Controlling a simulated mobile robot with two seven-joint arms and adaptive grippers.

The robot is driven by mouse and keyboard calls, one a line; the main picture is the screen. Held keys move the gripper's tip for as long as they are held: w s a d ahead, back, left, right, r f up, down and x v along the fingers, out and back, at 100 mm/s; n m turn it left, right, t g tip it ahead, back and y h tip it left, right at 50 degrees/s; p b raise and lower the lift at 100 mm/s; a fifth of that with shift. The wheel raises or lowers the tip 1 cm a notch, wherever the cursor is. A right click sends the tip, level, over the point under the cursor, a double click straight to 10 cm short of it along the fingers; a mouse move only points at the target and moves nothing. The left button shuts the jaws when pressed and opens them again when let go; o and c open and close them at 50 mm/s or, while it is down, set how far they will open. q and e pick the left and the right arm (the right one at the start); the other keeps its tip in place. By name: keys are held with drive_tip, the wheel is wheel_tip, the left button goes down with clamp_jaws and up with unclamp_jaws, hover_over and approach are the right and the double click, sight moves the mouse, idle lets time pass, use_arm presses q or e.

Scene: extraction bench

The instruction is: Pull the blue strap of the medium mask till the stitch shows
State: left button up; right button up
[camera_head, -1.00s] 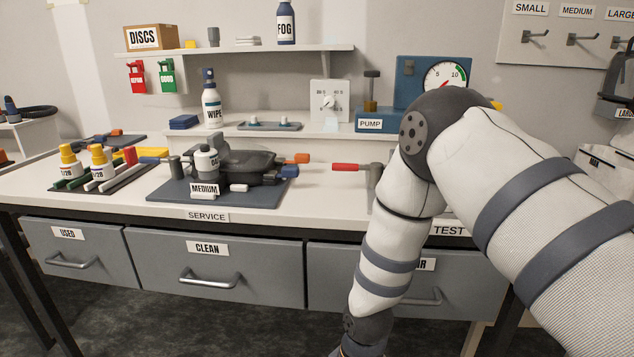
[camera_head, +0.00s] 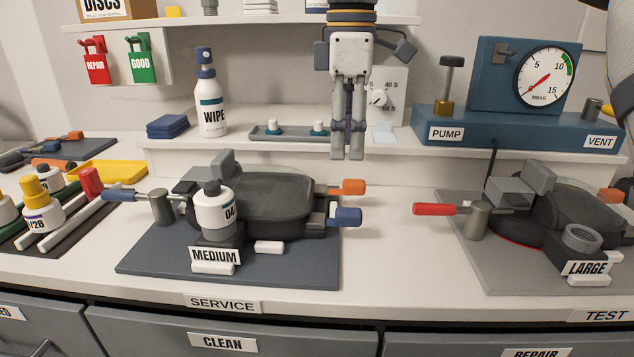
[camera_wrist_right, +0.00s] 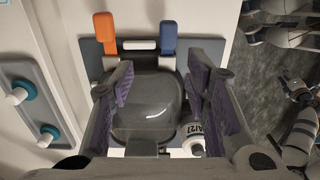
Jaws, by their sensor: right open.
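The medium mask, a dark grey facepiece (camera_head: 270,197), lies on a blue-grey mat (camera_head: 140,262) behind the MEDIUM label. A blue strap end (camera_head: 345,216) and an orange strap end (camera_head: 353,187) stick out on its right side. In the right wrist view the blue strap (camera_wrist_right: 168,38) and orange strap (camera_wrist_right: 105,28) lie beyond the facepiece (camera_wrist_right: 150,105). No stitch can be made out. My right gripper (camera_head: 347,156) points down above the mask's back right; its open, empty fingers (camera_wrist_right: 160,85) are apart from both straps. My left gripper is out of view.
A canister (camera_head: 214,210) is on the mask's front. The large mask (camera_head: 575,215) and a red-handled part (camera_head: 433,209) are at right. A shelf tray (camera_head: 285,133), spray bottle (camera_head: 210,105) and pump (camera_head: 510,128) stand behind. Bare bench lies between the mats.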

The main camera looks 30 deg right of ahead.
sight(349, 210)
drive_tip(key=s+f, duration=0.1)
drive_tip(key=f, duration=0.1)
drive_tip(key=s+f, duration=0.1)
drive_tip(key=f, duration=0.1)
drive_tip(key=shift+s, duration=0.15)
drive_tip(key=f, duration=0.7)
drive_tip(key=shift+w+f+p, duration=0.25)
drive_tip(key=shift+w+p, duration=0.05)
clamp_jaws()
